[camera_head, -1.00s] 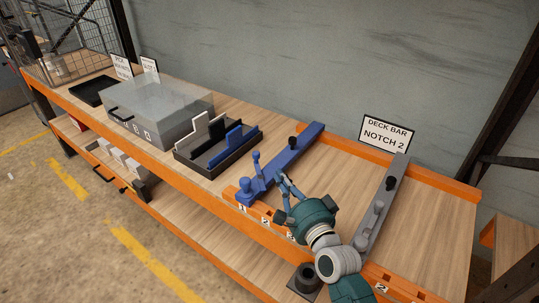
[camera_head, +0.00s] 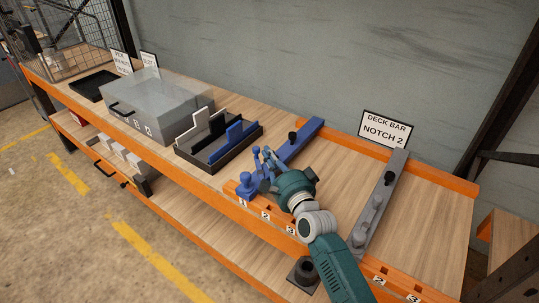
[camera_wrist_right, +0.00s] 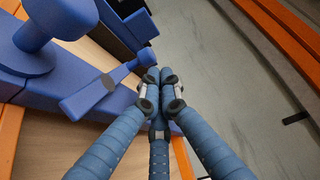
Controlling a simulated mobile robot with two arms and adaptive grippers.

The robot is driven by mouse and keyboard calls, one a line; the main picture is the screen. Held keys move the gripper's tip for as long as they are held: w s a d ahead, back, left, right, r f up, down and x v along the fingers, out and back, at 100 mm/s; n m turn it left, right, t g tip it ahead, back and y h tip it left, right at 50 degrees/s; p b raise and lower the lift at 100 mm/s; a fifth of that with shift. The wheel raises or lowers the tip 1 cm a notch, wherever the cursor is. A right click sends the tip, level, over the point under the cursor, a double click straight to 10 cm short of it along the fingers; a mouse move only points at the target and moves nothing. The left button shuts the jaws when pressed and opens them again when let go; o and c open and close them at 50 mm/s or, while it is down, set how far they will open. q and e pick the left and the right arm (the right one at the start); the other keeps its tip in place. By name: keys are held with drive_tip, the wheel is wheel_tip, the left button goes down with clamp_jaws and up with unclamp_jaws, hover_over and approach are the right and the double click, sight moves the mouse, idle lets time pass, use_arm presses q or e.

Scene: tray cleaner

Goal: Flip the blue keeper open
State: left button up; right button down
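The blue keeper is a slim lever standing up from the blue bar (camera_head: 300,140) near its front end, beside a round blue knob (camera_head: 246,182). In the right wrist view the keeper (camera_wrist_right: 105,88) runs from the bar toward my fingertips, and the knob (camera_wrist_right: 55,15) is at upper left. My right gripper (camera_head: 268,158) is just right of the keeper in the head view. Its fingertips (camera_wrist_right: 160,78) are together with nothing seen between them. They lie close beside the keeper's free end; I cannot tell whether they touch it. My left gripper is out of view.
A grey bar (camera_head: 383,195) with knobs lies to the right, below a "DECK BAR NOTCH 2" sign (camera_head: 386,129). A black tray (camera_head: 215,160) with white and blue pieces stands left of the blue bar. An orange rail (camera_head: 280,222) edges the shelf front.

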drive_tip(key=shift+a, duration=0.1)
drive_tip(key=shift+w+a, duration=0.25)
drive_tip(key=shift+a, duration=0.2)
drive_tip(key=shift+w+a, duration=0.2)
drive_tip(key=shift+a, duration=0.25)
idle(1.0)
drive_tip(key=shift+s, duration=0.1)
idle(1.3)
